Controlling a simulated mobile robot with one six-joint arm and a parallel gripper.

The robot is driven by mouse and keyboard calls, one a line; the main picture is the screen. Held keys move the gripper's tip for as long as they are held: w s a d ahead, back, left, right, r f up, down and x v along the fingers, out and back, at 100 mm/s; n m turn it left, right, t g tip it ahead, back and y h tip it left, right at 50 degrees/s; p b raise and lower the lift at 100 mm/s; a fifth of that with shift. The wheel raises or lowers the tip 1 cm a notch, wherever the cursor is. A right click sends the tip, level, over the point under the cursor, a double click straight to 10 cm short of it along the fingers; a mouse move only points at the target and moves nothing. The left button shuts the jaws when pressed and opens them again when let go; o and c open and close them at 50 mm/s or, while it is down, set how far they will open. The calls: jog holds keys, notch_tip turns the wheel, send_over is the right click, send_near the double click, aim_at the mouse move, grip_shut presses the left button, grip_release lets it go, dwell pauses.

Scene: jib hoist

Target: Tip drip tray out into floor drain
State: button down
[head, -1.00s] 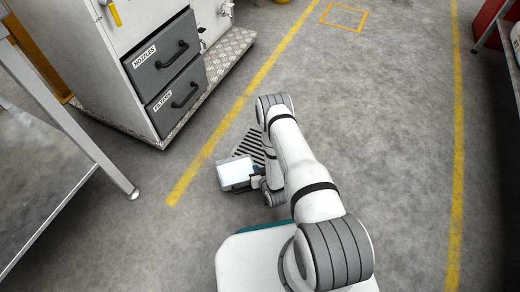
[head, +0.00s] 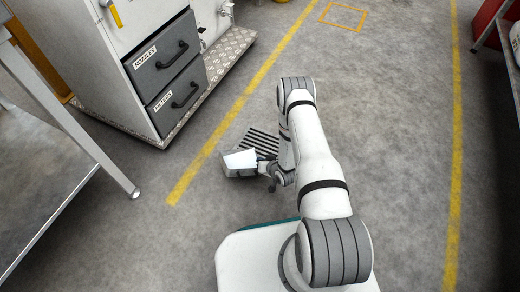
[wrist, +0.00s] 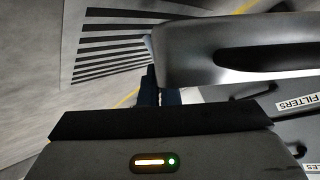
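The drip tray (head: 240,163), a shallow metallic box, is held above the floor at the near left of the drain and looks tilted in the head view. In the wrist view the grey tray (wrist: 195,65) fills the upper right, with a dark elongated patch on it. My gripper (head: 270,170) is at the tray's right side. Its dark fingers (wrist: 160,92) are close together at the tray's edge and appear shut on it; the contact is partly hidden. The floor drain (head: 262,141), a black-slotted grate, shows beyond the tray; its slots (wrist: 110,45) fill the upper left of the wrist view.
A cabinet with drawers marked NOZZLES (head: 161,55) and FILTERS (head: 176,97) stands at upper left. A metal table (head: 35,190) is at the left. A yellow floor line (head: 225,135) runs past the drain. The floor right of my arm is clear.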

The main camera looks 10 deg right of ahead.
jog(key=shift+w+d+f+m+g+y+b, duration=0.1)
jog(key=shift+w+d+m+g+y+b, duration=0.65)
jog(key=shift+w+d+g, duration=0.55)
jog(key=shift+w, duration=0.15)
jog(key=shift+r+y, duration=0.2)
jog(key=shift+y, duration=0.05)
jog(key=shift+w+d+r+m+g+y, duration=0.25)
jog(key=shift+w+d+m+g+y, duration=0.15)
jog(key=shift+m+g+y, duration=0.35)
jog(key=shift+w+d+r+m+g+y+b, duration=0.15)
jog(key=shift+w+m+g+y+b, duration=0.3)
jog(key=shift+b, duration=0.8)
jog(key=shift+w+d+m+g+y+b, duration=0.4)
jog(key=shift+w+d+g+y, duration=0.2)
jog(key=shift+w+d+g, duration=0.25)
